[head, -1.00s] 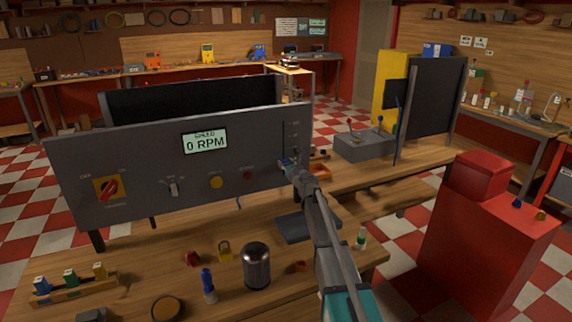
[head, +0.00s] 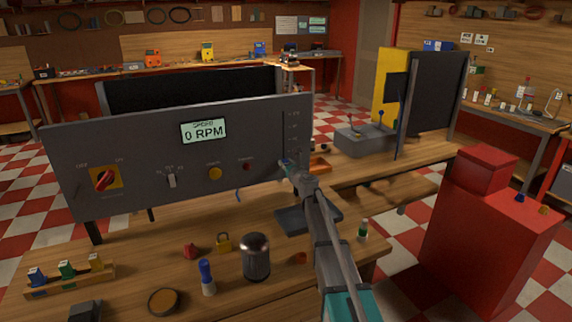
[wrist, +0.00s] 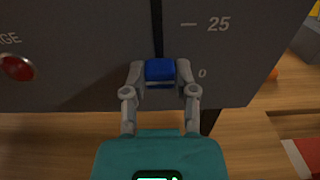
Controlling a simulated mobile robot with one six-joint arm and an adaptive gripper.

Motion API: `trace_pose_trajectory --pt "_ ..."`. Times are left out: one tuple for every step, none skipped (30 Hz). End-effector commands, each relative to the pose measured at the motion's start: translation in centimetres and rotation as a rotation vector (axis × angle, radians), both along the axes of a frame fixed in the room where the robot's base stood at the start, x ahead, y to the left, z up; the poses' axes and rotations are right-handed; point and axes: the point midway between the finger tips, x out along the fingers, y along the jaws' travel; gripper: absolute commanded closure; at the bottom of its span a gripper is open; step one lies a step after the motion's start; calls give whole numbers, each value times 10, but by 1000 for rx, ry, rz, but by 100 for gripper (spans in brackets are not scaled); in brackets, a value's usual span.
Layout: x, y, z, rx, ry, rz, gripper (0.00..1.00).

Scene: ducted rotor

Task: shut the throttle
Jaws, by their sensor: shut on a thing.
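The throttle is a slider with a blue knob (wrist: 160,70) in a dark vertical slot on the grey control panel (head: 250,130). In the wrist view the knob stands level with the 0 mark, below the 25 mark. My gripper (wrist: 160,76) is shut on the knob, one finger at each side. In the head view my gripper (head: 287,166) is at the panel's lower right, and its fingers and arm partly hide the knob. The speed display (head: 203,131) reads 0 RPM.
On the panel are a red rotary switch (head: 106,178), a toggle (head: 171,179), a yellow button (head: 215,173) and a red button (head: 247,166). A red cabinet (head: 480,230) is at right.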

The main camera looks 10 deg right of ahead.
Motion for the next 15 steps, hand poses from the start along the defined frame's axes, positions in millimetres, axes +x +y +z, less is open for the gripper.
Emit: trace_pose_trajectory --pt "0 0 -9 0 0 1 100" --pt "0 0 -11 0 0 1 100" --pt "0 0 -14 0 0 1 100" --pt "0 0 -15 0 0 1 100" --pt "0 0 -16 0 0 1 100" --pt "0 0 -17 0 0 1 100" --pt "0 0 -17 0 0 1 100" --pt "0 0 -17 0 0 1 100" --pt "0 0 -17 -1 0 1 100" --pt "-1 0 -17 -1 1 1 100" --pt "-1 0 -17 -1 1 1 100" --pt "-1 1 -17 -1 1 1 100" --pt "-1 0 -17 -1 1 1 100" --pt "-1 1 -17 -2 0 2 100" --pt "-1 1 -17 -2 0 2 100"
